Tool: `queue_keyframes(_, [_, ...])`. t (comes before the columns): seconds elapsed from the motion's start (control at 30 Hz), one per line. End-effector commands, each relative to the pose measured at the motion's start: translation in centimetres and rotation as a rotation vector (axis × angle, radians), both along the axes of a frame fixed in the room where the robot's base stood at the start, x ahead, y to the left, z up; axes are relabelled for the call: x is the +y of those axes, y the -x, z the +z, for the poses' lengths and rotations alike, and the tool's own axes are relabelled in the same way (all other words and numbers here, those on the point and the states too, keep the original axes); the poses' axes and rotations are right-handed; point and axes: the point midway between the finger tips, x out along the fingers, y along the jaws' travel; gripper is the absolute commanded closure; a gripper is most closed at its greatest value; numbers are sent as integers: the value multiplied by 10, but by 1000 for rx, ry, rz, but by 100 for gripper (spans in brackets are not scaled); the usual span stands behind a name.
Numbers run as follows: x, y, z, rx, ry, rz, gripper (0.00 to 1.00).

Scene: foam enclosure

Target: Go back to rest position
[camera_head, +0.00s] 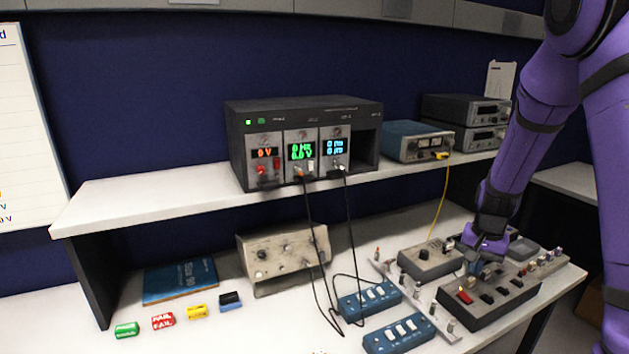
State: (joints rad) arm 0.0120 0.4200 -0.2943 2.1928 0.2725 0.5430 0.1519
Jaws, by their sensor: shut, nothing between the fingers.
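My purple arm comes down from the upper right of the head view. My gripper (476,266) points down at the end of it, low over the grey and black switch boxes on the bench at the right. The fingers look shut and I see nothing held in them. A dark box with a red switch (488,297) lies just below and right of the fingertips. A dark box with a knob (431,261) lies just to their left. I cannot tell whether the fingertips touch either box.
A shelf (180,194) spans above the bench, carrying a three-display instrument (303,114) and a blue meter (417,141). Black cables hang to blue switch boxes (369,301). A yellow cable (440,205) hangs near my arm. Small colored blocks (163,321) lie front left.

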Motion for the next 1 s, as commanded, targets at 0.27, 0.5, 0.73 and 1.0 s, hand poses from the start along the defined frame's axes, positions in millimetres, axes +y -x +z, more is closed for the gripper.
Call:
queue_keyframes(0.27, [35,27,86,-101,-34,128,100])
queue_keyframes(0.5, [63,66,149,-182,-36,250,100])
queue_keyframes(0.73, [85,112,198,-256,-12,368,100])
queue_keyframes(1.0, [105,174,239,-338,46,497,100])
